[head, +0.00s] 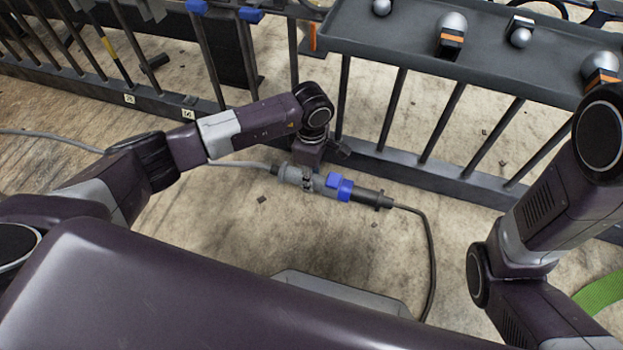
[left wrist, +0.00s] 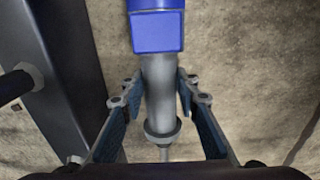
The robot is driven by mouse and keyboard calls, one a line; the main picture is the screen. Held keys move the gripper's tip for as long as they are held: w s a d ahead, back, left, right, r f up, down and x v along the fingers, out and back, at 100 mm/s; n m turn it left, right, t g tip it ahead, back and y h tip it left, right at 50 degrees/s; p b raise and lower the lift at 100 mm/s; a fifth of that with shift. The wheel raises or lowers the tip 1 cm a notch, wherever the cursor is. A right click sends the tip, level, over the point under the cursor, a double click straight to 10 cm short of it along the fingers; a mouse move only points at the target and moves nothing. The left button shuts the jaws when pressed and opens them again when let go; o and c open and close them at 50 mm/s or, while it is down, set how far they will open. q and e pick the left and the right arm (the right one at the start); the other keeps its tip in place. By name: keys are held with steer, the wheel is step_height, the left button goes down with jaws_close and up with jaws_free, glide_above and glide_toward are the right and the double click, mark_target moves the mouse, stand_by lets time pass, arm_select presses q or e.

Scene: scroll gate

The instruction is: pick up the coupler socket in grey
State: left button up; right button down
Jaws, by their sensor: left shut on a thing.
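The grey coupler socket (head: 292,174) has a blue collar and lid (head: 340,187). A grey cable (head: 235,163) runs from its left end, and a black plug (head: 366,196) with a black cable sits in line at its right end. My left gripper (head: 307,182) comes down on the grey body from above. In the left wrist view the two fingers (left wrist: 159,88) stand on either side of the grey body (left wrist: 160,100), shut on it, with the blue part (left wrist: 157,28) beyond. I cannot tell whether it touches the floor. My right gripper is out of view.
A dark metal gate with upright bars (head: 441,124) runs behind the socket, close to my left gripper. A grey tray (head: 400,40) on it holds several round-topped pieces. The pale, worn floor (head: 240,225) is mostly clear, with small dark chips. A green strip (head: 600,293) lies at right.

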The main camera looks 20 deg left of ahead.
arm_select(q)
jaws_close()
steer(key=shift+r, duration=0.2)
